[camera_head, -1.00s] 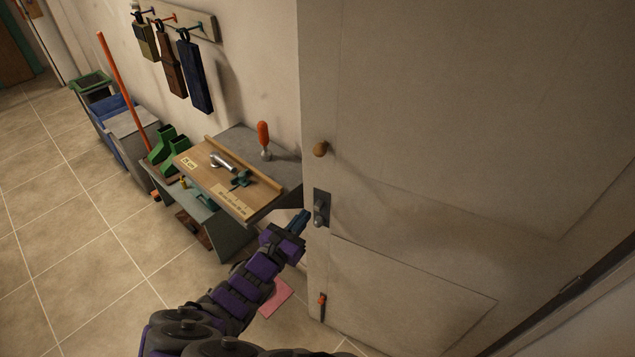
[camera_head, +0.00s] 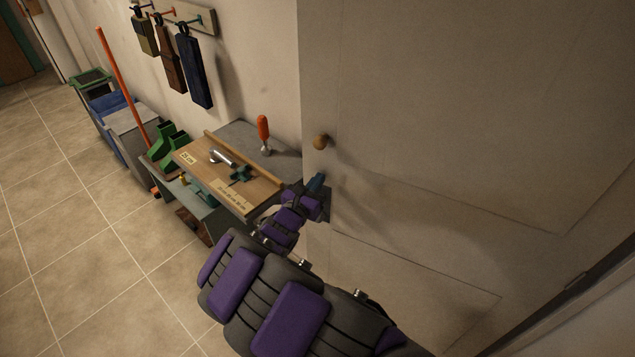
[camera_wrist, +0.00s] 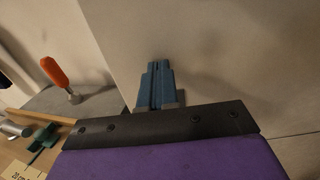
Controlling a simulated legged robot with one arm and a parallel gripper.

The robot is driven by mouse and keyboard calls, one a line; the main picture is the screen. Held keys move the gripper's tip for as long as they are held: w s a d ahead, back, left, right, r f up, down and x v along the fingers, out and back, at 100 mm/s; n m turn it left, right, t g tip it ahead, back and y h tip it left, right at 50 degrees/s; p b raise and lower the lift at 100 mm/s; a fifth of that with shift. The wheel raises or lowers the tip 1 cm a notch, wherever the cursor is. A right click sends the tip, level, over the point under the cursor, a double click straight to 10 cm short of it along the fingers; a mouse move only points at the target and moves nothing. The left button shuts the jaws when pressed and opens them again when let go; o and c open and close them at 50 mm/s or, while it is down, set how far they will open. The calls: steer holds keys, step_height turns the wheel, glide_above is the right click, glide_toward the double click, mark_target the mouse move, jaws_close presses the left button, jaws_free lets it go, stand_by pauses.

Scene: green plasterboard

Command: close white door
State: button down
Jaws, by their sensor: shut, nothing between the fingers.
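The white door (camera_head: 430,110) stands open and fills the right side of the head view. It has a round brown knob (camera_head: 320,141) near its free edge and a dark latch plate (camera_head: 326,207) lower down, mostly hidden behind my gripper. My gripper (camera_head: 317,181) is shut and empty, at the door's free edge just below the knob. In the wrist view its blue fingers (camera_wrist: 157,82) are together in front of the door face (camera_wrist: 220,50). I cannot tell whether they touch the door.
A low bench (camera_head: 228,176) with a wooden board and an orange-handled tool (camera_head: 263,133) stands against the wall, left of the door edge. Green boots (camera_head: 168,146), an orange pole (camera_head: 122,80) and bins (camera_head: 110,105) stand farther left. The tiled floor (camera_head: 70,230) at left is clear.

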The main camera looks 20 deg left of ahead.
steer(key=shift+w, duration=0.4)
